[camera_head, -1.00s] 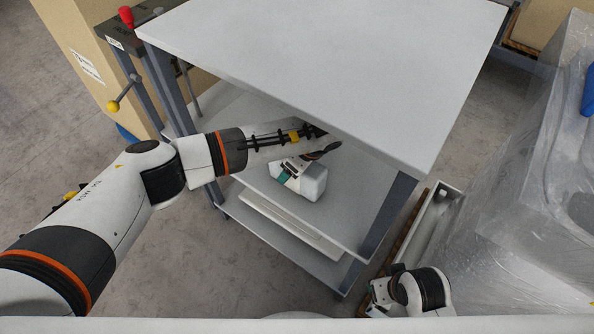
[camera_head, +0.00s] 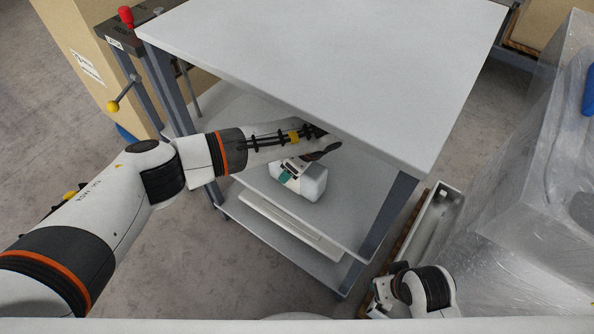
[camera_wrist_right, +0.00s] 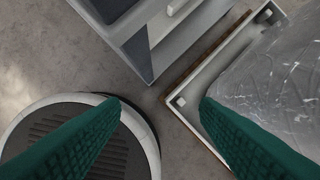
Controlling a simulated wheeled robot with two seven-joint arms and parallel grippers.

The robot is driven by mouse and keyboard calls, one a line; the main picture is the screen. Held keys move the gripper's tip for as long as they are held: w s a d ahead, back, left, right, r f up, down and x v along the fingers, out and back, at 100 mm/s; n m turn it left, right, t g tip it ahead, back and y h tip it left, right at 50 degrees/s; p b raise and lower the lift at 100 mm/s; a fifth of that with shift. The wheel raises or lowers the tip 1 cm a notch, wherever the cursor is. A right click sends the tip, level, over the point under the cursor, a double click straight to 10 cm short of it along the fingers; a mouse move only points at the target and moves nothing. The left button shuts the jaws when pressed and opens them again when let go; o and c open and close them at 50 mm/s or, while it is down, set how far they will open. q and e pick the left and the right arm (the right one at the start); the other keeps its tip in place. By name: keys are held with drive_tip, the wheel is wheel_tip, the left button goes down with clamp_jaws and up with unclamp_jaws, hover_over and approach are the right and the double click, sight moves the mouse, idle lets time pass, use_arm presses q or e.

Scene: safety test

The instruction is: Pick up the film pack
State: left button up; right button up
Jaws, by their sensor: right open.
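A white, block-shaped pack (camera_head: 309,186), likely the film pack, rests on the middle shelf of a cart, under the overhanging top. My left arm reaches in beneath the cart top, and its gripper (camera_head: 286,177) with a teal finger is at the left side of the pack. The wrist hides part of the pack, and I cannot tell whether the fingers are closed on it.
The cart top (camera_head: 320,65) overhangs the shelf (camera_head: 345,220) closely above my left arm. A cart leg (camera_head: 388,215) stands right of the pack. A low tray (camera_head: 432,225) and a plastic-wrapped load (camera_head: 520,220) are at the right. Open floor (camera_head: 160,260) lies left.

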use_arm(q)
drive_tip(key=c, duration=1)
drive_tip(key=shift+o, duration=0.2)
drive_tip(key=shift+r, duration=0.1)
